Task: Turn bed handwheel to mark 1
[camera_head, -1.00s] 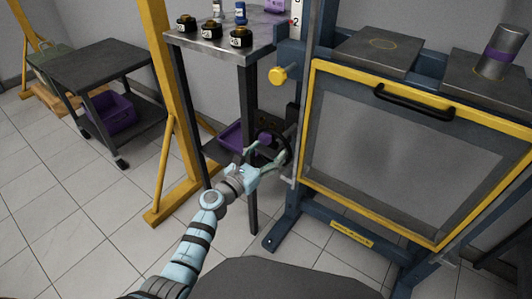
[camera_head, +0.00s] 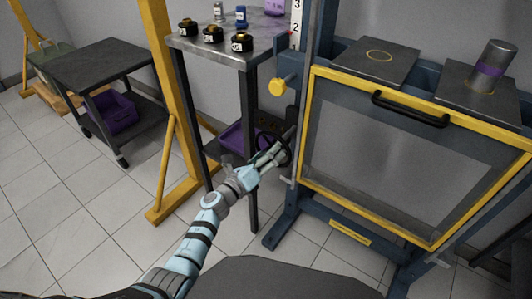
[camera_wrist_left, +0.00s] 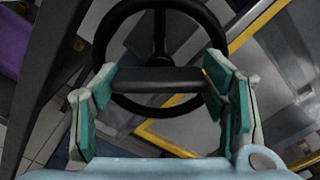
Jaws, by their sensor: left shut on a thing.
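The black bed handwheel (camera_head: 289,151) is at the left side of the blue press frame, partly hidden by my left gripper (camera_head: 268,156). In the left wrist view the handwheel (camera_wrist_left: 106,35) shows its round rim and a spoke. My left gripper (camera_wrist_left: 160,88) has its teal-padded fingers on either side of a dark bar of the wheel and is shut on it. The number scale (camera_head: 297,16) shows 3 above 2, with a small red pointer (camera_head: 291,33) just below the 2. My right gripper is not in view.
The yellow-framed guard (camera_head: 310,125) is close on the right. Two plates and a metal cylinder (camera_head: 493,60) sit above it.

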